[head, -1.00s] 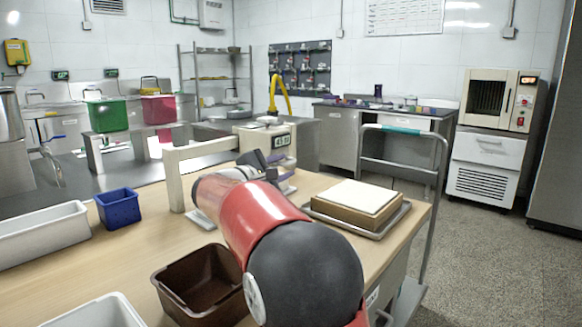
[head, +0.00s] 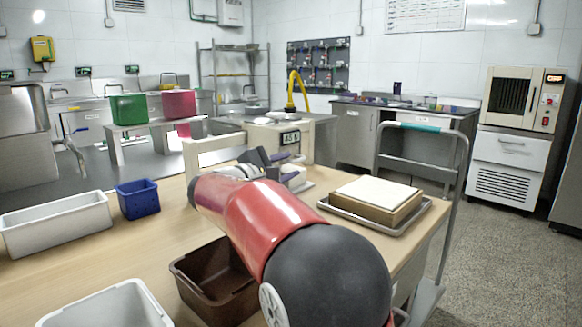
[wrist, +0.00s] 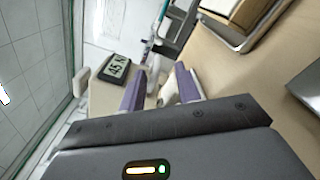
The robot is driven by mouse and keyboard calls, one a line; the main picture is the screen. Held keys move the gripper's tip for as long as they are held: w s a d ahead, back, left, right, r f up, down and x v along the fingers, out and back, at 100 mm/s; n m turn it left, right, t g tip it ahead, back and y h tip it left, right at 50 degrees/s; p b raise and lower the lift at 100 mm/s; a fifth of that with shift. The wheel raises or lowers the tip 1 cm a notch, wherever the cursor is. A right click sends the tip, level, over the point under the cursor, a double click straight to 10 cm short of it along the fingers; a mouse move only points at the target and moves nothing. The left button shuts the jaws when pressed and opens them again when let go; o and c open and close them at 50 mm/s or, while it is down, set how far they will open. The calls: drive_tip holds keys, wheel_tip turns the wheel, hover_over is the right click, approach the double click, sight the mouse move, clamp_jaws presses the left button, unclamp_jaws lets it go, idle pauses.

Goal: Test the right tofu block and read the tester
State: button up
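The tester is a pale machine (head: 259,140) on the wooden table, partly hidden behind my arm. Its small display (head: 290,137) seems to start with 45; the last character is unclear. The display also shows tilted in the wrist view (wrist: 117,68), reading about 45. My gripper (head: 275,160) is in front of the tester. In the wrist view its purple fingers (wrist: 158,86) stand apart, with a pale piece between them that I cannot identify. A white-topped brown block (head: 378,193) sits on a metal tray (head: 410,216) to the right. I cannot make out separate tofu blocks.
A brown bin (head: 215,284), a white bin (head: 110,310), a long white tray (head: 55,224) and a blue box (head: 137,199) are on the left and front of the table. A trolley with a teal handle (head: 414,126) stands at its right edge. Floor is open at the right.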

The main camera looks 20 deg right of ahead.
drive_tip(key=shift+b+v, duration=0.35)
drive_tip(key=shift+v, duration=2.55)
